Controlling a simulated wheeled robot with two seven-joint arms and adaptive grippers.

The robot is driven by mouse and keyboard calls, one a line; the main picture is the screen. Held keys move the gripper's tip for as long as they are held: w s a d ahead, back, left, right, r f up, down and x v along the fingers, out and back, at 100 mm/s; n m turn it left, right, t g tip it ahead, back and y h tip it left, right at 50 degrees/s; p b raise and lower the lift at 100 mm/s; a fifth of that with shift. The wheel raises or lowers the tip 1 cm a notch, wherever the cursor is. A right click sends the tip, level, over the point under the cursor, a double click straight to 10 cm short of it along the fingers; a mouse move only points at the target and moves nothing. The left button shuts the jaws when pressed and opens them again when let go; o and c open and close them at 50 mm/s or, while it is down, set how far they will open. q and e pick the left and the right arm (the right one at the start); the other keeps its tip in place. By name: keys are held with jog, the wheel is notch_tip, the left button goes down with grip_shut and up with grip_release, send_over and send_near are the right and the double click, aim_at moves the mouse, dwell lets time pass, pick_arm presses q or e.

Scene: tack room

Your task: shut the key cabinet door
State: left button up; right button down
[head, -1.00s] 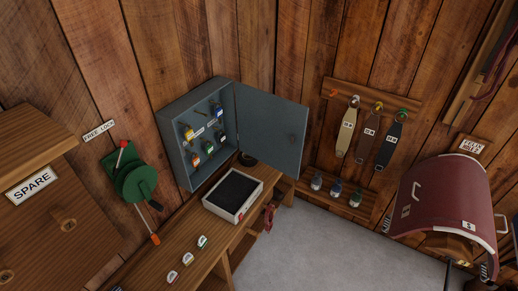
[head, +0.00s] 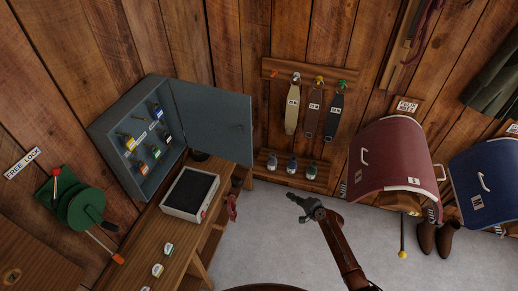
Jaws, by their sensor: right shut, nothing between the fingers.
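The grey key cabinet (head: 124,119) is on the plank wall at the left, above the wooden bench. Its door (head: 213,122) stands wide open, swung out to the right. Several keys with coloured tags hang inside on hooks. My right gripper (head: 293,197) is shut and empty, over the grey floor, to the right of and below the door and clear of it. Its brown arm comes in from the bottom. My left gripper is not in view.
A white-rimmed tray (head: 188,193) and several small tags stand on the bench (head: 186,243) below the cabinet. A green lever device (head: 80,204) is at the left. Straps hang from a rack (head: 308,75) behind. A maroon saddle rack (head: 390,155) is at the right. The floor between is clear.

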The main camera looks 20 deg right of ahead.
jog(key=w+a+r+t+y, duration=0.1)
jog(key=w+a+r+y, duration=0.15)
jog(key=r, duration=1.05)
jog(key=w+a+r+t+y, duration=0.2)
jog(key=w+a+r, duration=0.15)
jog(key=r, duration=0.85)
jog(key=w+a+p, duration=0.4)
jog(key=w+a, duration=0.2)
jog(key=a, duration=0.1)
jog(key=shift+d+r, duration=0.1)
